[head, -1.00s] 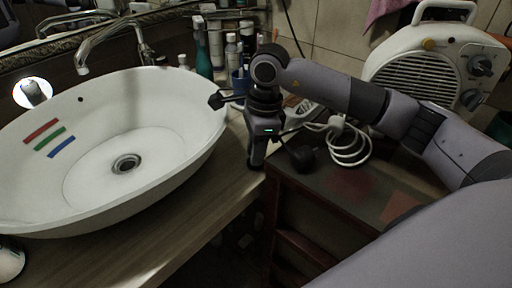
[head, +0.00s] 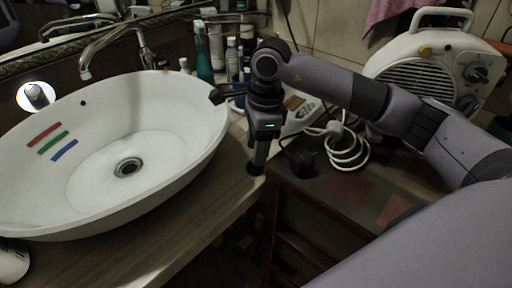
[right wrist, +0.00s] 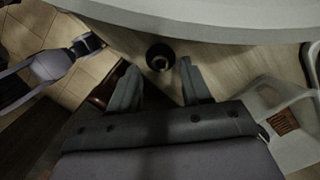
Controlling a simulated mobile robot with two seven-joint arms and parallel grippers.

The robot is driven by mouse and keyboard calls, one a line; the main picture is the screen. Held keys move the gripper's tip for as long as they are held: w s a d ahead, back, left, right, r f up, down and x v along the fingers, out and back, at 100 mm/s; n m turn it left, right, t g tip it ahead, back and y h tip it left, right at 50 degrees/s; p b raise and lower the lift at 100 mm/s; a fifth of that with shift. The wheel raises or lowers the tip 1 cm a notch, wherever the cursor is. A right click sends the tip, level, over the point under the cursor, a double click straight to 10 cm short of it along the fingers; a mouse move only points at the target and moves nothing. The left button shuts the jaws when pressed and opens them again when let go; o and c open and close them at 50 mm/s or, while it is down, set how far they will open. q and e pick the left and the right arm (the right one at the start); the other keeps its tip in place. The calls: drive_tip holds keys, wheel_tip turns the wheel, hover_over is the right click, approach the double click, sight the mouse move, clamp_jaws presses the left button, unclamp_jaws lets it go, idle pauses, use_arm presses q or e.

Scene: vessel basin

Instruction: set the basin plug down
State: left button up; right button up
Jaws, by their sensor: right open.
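The basin plug (right wrist: 159,57) is a small dark round piece with a lighter centre. It rests on the wooden counter beside the basin and shows in the head view (head: 254,169) under my right gripper, close to the counter's edge. My right gripper (head: 256,158) points down over it. In the right wrist view my right gripper (right wrist: 160,82) has its fingers apart, with the plug just beyond and between the tips, touching neither. The white basin (head: 190,150) stands to the left, its drain open. A grey arm of mine shows at left in the right wrist view, its jaws unclear.
Bottles (head: 232,58) and a blue cup stand behind the gripper. A coiled white cord (head: 348,150) and a white heater (head: 430,70) are on the right, over a dark wooden cabinet (head: 335,195). The counter in front of the basin (head: 185,215) is clear.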

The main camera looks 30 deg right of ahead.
drive_tip(key=r+p, duration=0.1)
drive_tip(key=r, duration=0.2)
drive_tip(key=r+p, duration=0.1)
drive_tip(key=r, duration=0.1)
drive_tip(key=shift+s+d+r+p, duration=0.1)
drive_tip(key=shift+d+r+p, duration=0.15)
drive_tip(key=shift+d+p, duration=0.1)
drive_tip(key=shift+a+f, duration=0.1)
